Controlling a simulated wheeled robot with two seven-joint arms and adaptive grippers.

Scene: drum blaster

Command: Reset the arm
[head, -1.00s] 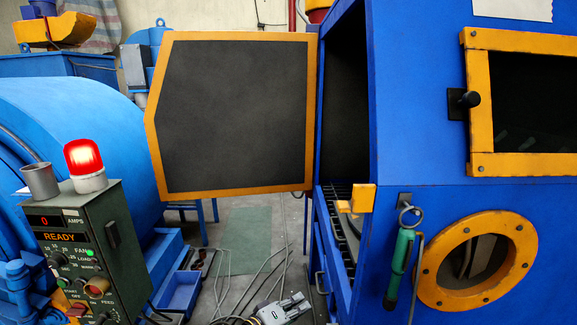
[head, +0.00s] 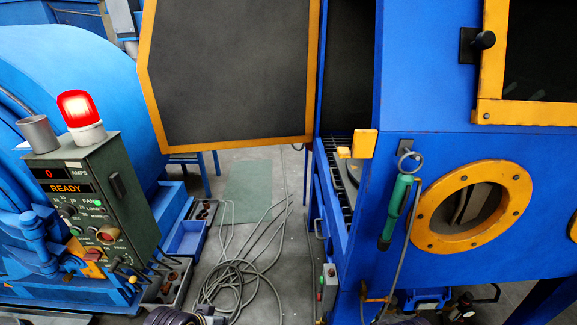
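Neither of my grippers shows clearly in the head view. Dark rounded shapes show at the bottom edge, left of centre and right of centre, cut off by the frame; I cannot tell whether they are parts of my arms. The blue blaster cabinet (head: 425,105) stands at the right, and its dark door (head: 230,70) with an orange frame hangs open to the left. Inside the opening, a slatted rack (head: 335,185) shows in part.
A control box (head: 100,195) with a lit red lamp (head: 80,112) stands at the left before a large blue drum (head: 70,65). Coiled cables (head: 235,275) lie on the grey floor between the machines. A green-handled tool (head: 397,205) hangs on the cabinet beside the round orange-rimmed window (head: 435,240).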

